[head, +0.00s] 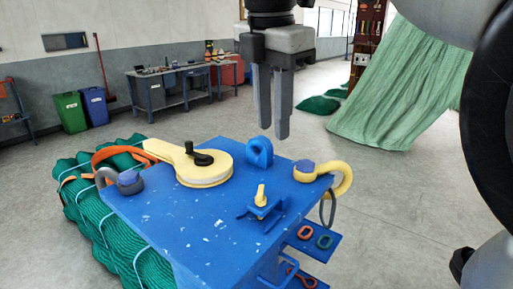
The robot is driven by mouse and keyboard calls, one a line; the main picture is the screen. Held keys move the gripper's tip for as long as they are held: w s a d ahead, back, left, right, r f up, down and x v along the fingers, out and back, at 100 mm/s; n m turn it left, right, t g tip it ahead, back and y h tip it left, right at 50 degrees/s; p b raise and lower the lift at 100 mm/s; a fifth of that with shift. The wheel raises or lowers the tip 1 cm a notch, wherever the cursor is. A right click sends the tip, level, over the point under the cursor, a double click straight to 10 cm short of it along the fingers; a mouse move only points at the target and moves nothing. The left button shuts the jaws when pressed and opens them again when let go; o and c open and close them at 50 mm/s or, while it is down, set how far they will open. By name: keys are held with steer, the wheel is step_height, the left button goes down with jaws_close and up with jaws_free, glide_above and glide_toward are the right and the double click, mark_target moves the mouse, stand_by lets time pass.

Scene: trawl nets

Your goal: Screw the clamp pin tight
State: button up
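A small blue clamp (257,213) sits on the blue worktop (215,232), towards its front right. A short yellow pin (261,195) stands up from it, slightly tilted; this looks like the clamp pin. How far it is screwed in cannot be told. My gripper (274,134) hangs above the far edge of the worktop, pointing down. Its two grey fingers are apart with a narrow gap between them, and nothing is held. It is higher than the pin and apart from it.
A blue eye lug (259,153) stands at the worktop's far edge. A yellow disc (204,170) with a black handle lies to its left. A yellow hook (342,178) curves off the right corner, and a grey shackle (130,182) is at the left. Green netting (95,215) lies alongside.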

mark_target(261, 189)
steer(key=w+a+r+n+g+b, duration=0.1)
steer(key=w+a+r+n+g, duration=0.15)
steer(key=n, duration=0.65)
steer(key=shift+t+y, duration=0.3)
steer(key=shift+t, duration=0.15)
steer(key=f+b, duration=0.3)
steer(key=f, duration=0.3)
steer(key=f+b, duration=0.3)
steer(key=f, duration=0.3)
steer(key=f+b, duration=0.3)
steer(key=f, duration=0.2)
steer(key=shift+w+d+f, duration=0.3)
steer(key=shift+d+f, duration=0.05)
steer(key=shift+f, duration=0.05)
steer(key=shift+c, duration=0.4)
jaws_close()
